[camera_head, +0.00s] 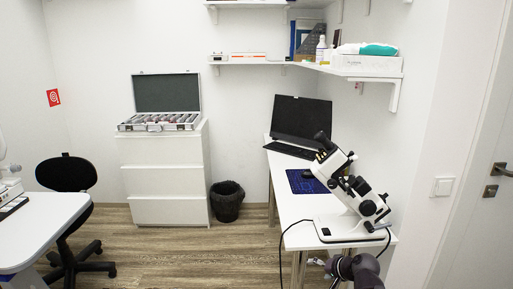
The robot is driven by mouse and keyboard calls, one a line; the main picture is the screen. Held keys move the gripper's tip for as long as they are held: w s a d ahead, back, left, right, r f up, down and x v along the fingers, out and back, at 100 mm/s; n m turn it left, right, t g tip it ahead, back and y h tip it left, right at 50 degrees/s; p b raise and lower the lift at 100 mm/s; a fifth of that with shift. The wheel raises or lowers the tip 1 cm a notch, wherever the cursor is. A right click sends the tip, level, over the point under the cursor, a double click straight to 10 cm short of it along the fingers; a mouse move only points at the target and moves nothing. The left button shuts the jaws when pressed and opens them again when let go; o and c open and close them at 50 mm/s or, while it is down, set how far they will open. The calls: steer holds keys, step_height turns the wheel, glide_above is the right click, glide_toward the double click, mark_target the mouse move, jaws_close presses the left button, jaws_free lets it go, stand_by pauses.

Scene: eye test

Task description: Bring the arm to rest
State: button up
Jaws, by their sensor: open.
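My gripper (322,264) shows at the bottom edge, right of centre, just in front of the near edge of the white desk (298,207). It is small and dark in the picture, and its fingers point left. It is open, and I see nothing held in it. Whether the gripper touches the desk, I cannot tell.
A white optical instrument (352,196) with black knobs stands on the desk near my gripper, its cable hanging down. A black chair (66,173) and a white table (45,225) are left. The middle floor (190,250) is clear.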

steer(key=s+a+f+n+g+h, duration=0.3)
steer(key=s+f+n+g+h, duration=0.25)
steer(key=s+f+g, duration=0.35)
step_height(320, 180, up, 23)
steer(key=s+t+p, duration=0.1)
steer(key=p, duration=1.9)
steer(key=shift+s+p, duration=0.15)
steer(key=shift+p, duration=0.2)
steer(key=shift+r+m+h, duration=0.1)
steer(key=shift+m+h, duration=0.15)
stand_by(0.4)
